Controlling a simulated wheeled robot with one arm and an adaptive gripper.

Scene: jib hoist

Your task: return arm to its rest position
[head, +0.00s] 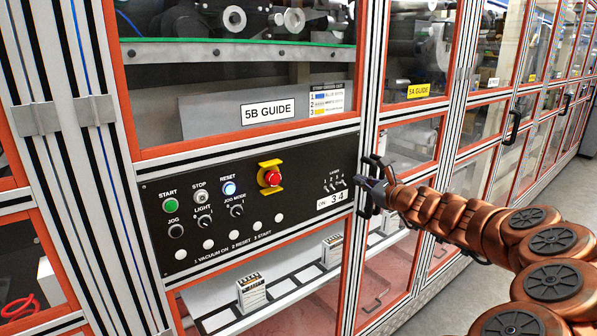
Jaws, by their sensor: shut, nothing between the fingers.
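My arm comes in from the lower right as copper-coloured, jointed links. My gripper (374,176) is at its end, a little right of the middle of the head view. Its fingers are shut with nothing between them. They are in front of the aluminium frame post, near the right edge of the black control panel (255,222) and by a dark door handle. I cannot tell whether the fingers touch the handle or the post.
The panel carries a green START button (170,206), a lit blue RESET button (229,188) and a red emergency stop (271,176) on yellow. Orange-edged glazed doors run back to the right, with black handles (513,127) sticking out. Grey floor (543,185) shows at the right.

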